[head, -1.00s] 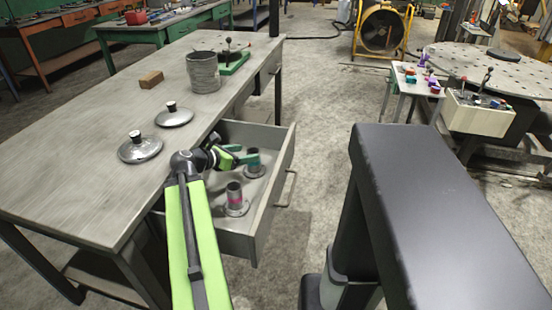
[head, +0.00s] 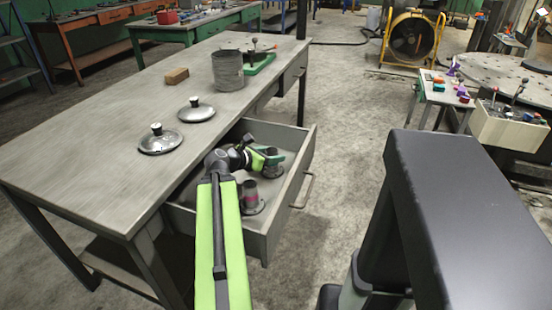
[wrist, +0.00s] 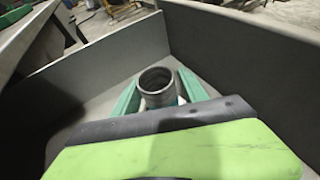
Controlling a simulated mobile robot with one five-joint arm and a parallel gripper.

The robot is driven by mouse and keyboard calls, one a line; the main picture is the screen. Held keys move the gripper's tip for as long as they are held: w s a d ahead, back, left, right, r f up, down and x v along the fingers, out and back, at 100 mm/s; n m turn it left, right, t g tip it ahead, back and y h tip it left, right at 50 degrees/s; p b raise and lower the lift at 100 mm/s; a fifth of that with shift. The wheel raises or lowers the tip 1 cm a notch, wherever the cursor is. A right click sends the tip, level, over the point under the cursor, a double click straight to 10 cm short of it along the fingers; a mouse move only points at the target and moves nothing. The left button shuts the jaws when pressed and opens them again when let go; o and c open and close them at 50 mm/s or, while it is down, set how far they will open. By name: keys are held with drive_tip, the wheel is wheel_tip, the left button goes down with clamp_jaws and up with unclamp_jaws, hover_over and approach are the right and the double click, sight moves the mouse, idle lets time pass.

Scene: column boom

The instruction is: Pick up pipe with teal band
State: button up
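The open drawer (head: 283,205) holds two short upright grey pipes. In the wrist view, the far pipe's open round top (wrist: 158,80) shows between the two green fingers of my gripper (wrist: 158,92). The fingers are open, one on each side, with small gaps visible beside the pipe. Its lower part is hidden behind my gripper.
Drawer walls (wrist: 230,65) rise close around my gripper. The grey workbench (head: 120,165) carries two lids (head: 160,142) (head: 196,112), a wooden block (head: 176,76), a grey can (head: 228,72) and a green-based item (head: 260,62). Floor right of the drawer is clear.

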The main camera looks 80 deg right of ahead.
drive_tip(key=shift+s+d, duration=0.1)
drive_tip(key=shift+s, duration=0.05)
clamp_jaws()
wheel_tip(320, 180, up, 10)
drive_tip(key=p, duration=1)
drive_tip(key=shift+r, duration=0.1)
